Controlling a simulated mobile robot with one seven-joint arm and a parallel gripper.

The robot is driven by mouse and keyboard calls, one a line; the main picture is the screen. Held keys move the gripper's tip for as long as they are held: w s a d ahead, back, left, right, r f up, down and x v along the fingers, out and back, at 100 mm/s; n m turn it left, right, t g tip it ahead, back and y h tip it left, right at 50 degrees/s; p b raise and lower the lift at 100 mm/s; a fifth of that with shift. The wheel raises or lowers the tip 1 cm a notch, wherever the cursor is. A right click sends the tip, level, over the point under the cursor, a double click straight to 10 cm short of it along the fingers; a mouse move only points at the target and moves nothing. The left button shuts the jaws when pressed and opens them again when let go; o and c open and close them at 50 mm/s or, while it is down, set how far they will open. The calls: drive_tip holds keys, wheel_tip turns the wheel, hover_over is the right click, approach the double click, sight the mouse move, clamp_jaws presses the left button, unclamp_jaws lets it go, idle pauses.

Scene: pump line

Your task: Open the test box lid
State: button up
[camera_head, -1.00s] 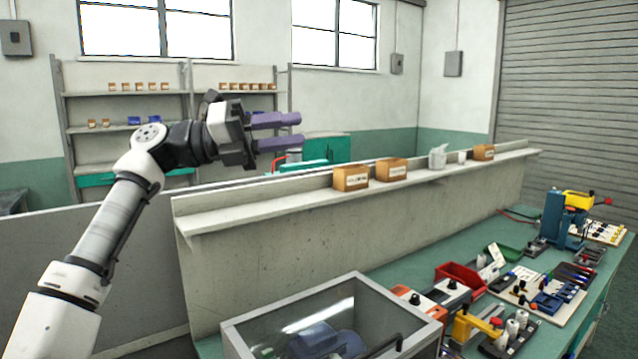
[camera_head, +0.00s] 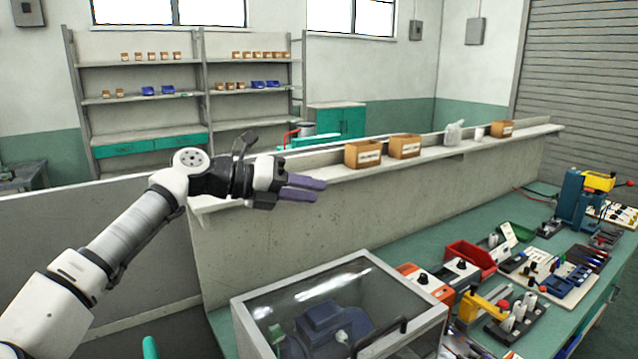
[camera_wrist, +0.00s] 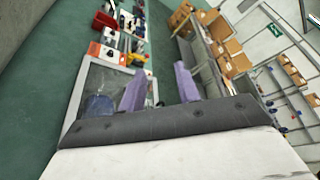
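The test box (camera_head: 240,318) stands at the near end of the bench, a grey-framed box with a clear lid (camera_head: 335,285). The lid looks closed, with a dark bar handle (camera_head: 380,338) at its near right. A blue pump-like part (camera_head: 325,325) shows through the lid. My gripper (camera_head: 305,188) is in the air above and behind the box, in front of the wall ledge, its purple fingers pointing right. The fingers are apart with nothing between them. In the wrist view the test box (camera_wrist: 75,95) lies beyond the fingers (camera_wrist: 160,85), partly hidden by one of them.
A ledge (camera_head: 440,160) with cardboard boxes (camera_head: 364,154) runs along the bench's back. Right of the test box are orange-topped units (camera_head: 425,283), a red bin (camera_head: 470,258), a yellow clamp-like tool (camera_head: 483,305) and a blue press (camera_head: 575,200). Green bench surface (camera_head: 400,250) shows behind the box.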

drive_tip(key=shift+x, duration=1.25)
clamp_jaws()
drive_tip(key=c, duration=0.7)
unclamp_jaws()
drive_tip(key=o, duration=0.7)
drive_tip(key=b+v, duration=0.4)
drive_tip(key=v, duration=0.9)
drive_tip(key=shift+a, duration=0.4)
